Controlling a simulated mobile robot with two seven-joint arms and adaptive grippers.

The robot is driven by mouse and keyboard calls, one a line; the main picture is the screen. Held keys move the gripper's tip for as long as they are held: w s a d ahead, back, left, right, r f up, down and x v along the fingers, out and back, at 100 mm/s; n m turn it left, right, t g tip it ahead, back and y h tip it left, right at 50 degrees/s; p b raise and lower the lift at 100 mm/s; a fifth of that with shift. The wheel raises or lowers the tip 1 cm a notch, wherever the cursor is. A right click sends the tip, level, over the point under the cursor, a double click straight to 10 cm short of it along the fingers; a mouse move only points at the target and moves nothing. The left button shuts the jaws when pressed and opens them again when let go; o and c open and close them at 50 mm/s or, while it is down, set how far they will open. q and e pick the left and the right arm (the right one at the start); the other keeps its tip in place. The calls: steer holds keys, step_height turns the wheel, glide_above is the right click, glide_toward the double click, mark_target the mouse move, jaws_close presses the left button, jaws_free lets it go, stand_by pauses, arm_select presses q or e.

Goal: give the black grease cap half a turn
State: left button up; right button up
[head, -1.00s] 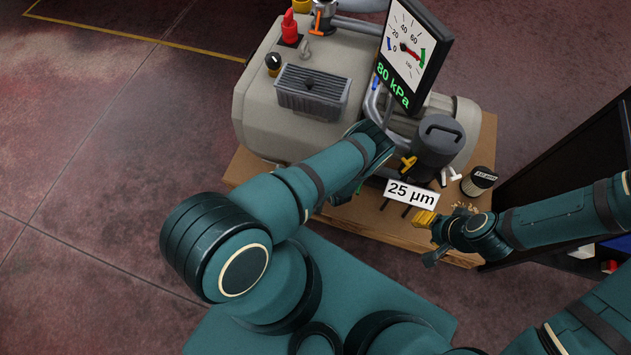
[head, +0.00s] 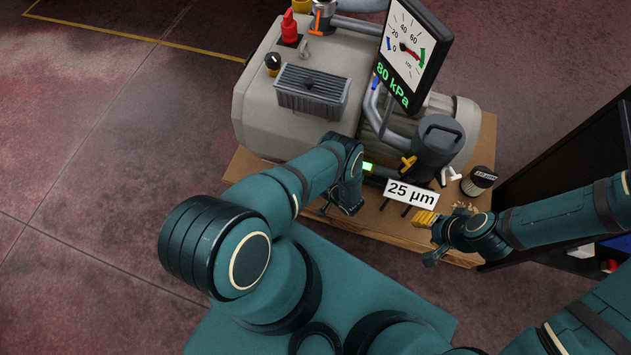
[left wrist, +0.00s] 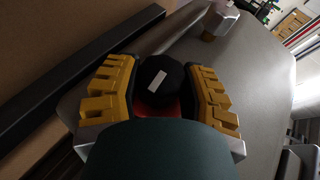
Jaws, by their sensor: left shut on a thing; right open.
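The black grease cap (left wrist: 160,78) shows in the left wrist view with a white mark on its face and red at its lower edge. It sits against the grey pump body (left wrist: 255,80). My left gripper (left wrist: 160,92) has one yellow finger on each side of the cap and is shut on it. In the head view my left arm is bent down at the front of the pump (head: 258,112); the cap and the left fingertips are hidden there. My right gripper (head: 426,219) is open over the right front of the base, apart from the cap.
A gauge screen (head: 408,60) reading 80 kPa stands above the pump. A 25 µm label (head: 410,194), a dark grey canister (head: 437,142) and a filter (head: 479,181) are at the right. A dark cabinet (head: 560,155) stands beyond. Open floor lies left.

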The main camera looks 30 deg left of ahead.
arm_select(q)
steer(key=o, duration=1.2)
steer(key=v, duration=1.2)
steer(key=shift+f, duration=0.1)
steer(key=shift+c, duration=0.2)
